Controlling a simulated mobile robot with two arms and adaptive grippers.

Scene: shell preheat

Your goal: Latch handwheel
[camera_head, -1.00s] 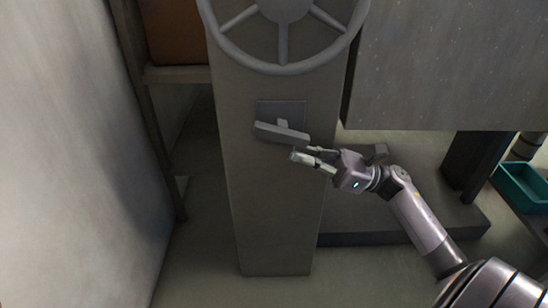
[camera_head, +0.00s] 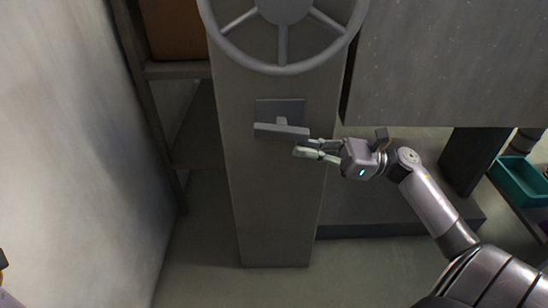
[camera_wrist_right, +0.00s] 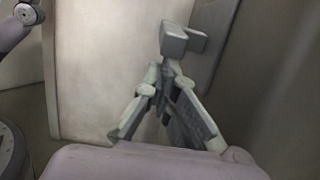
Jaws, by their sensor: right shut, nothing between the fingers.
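The grey handwheel (camera_head: 283,68) is at the top of the grey column (camera_head: 275,215) in the head view, its upper rim cut off. Below it, a grey latch lever (camera_head: 280,131) sits on a square plate (camera_head: 280,106) and lies almost level. My right gripper (camera_head: 304,148) is shut and empty, with its fingertips just under the lever's right end; I cannot tell whether they touch. In the right wrist view the fingers (camera_wrist_right: 166,70) converge just below a grey block that appears to be the lever's end (camera_wrist_right: 176,40).
A large grey box body (camera_head: 450,65) overhangs to the right of the column. A shelf frame (camera_head: 160,110) and a pale wall (camera_head: 70,150) stand at the left. A teal bin (camera_head: 520,182) is at the far right. Floor shows in front of the column.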

